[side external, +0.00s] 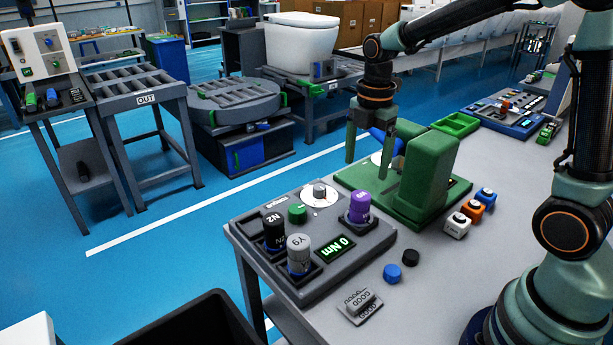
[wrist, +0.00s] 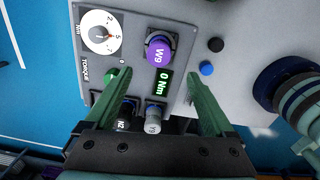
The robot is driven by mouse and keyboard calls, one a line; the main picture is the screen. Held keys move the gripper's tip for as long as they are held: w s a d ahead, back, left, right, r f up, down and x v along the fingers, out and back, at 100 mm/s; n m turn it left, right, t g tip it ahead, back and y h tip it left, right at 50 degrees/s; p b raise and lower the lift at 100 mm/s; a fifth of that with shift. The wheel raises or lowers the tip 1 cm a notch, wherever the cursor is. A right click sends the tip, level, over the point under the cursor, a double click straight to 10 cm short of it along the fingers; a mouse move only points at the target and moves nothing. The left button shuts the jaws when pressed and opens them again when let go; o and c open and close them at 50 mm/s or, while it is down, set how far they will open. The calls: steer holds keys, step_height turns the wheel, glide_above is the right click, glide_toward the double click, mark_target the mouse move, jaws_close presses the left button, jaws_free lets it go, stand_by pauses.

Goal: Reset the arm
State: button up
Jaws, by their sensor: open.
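My gripper (side external: 367,168) hangs pointing down in the side view, with two green fingers apart and nothing between them. It is above the table beside a green fixture block (side external: 430,170). In the wrist view my gripper (wrist: 158,75) also shows open, its fingers framing the grey torque station (wrist: 140,15). The station (side external: 262,228) holds a purple W9 piece (side external: 359,207), a black N2 piece (side external: 274,232) and a grey Y9 piece (side external: 299,255). Its display (side external: 336,249) reads 0 Nm. My fingers appear clear of these pieces.
Blue (side external: 392,272) and black (side external: 410,257) caps and a GOOD stamp (side external: 360,304) lie on the table. White, orange and blue blocks (side external: 471,211) stand right of the fixture. A green tray (side external: 455,124) lies behind. A toilet (side external: 301,42) stands on the line beyond.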

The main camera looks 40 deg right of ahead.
steer(key=s+a+r+m+t, duration=0.1)
steer(key=s+r+m+t, duration=0.1)
steer(key=s+m, duration=0.3)
steer(key=s+a+r+m+t, duration=0.2)
steer(key=s+r+m, duration=0.3)
steer(key=m, duration=0.9)
steer(key=shift+t, duration=0.7)
steer(key=shift+a, duration=0.1)
